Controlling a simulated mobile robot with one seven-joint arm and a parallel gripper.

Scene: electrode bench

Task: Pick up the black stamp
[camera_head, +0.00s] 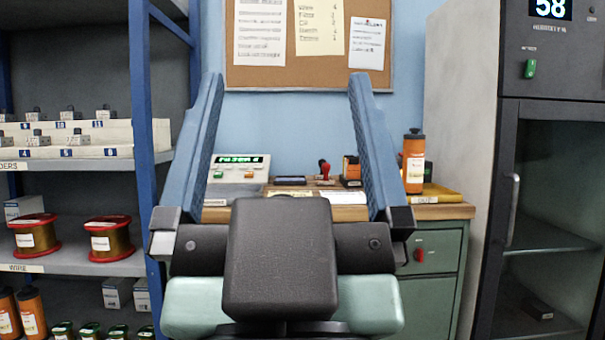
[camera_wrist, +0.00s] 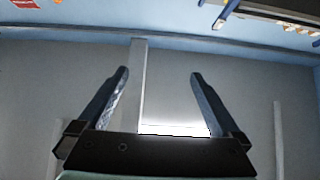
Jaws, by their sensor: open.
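My gripper (camera_head: 287,77) is open and empty, its two blue fingers pointing up in front of the bench in the head view. It also shows open in the wrist view (camera_wrist: 159,73), with nothing between the fingers. On the bench top beyond it, a small red-handled stamp (camera_head: 324,168) stands upright. Right of it is a small black and orange item (camera_head: 351,168); I cannot tell whether it is the black stamp. A flat dark pad-like item (camera_head: 290,180) lies to the left. My gripper and arm hide part of the bench, and no bench item shows clearly in the wrist view.
The wooden bench (camera_head: 440,211) also bears a device with a green display (camera_head: 240,160) and an orange bottle (camera_head: 413,160). A blue-framed shelf (camera_head: 145,110) stands left, a dark glass-door cabinet (camera_head: 550,200) right. A corkboard (camera_head: 305,70) hangs behind.

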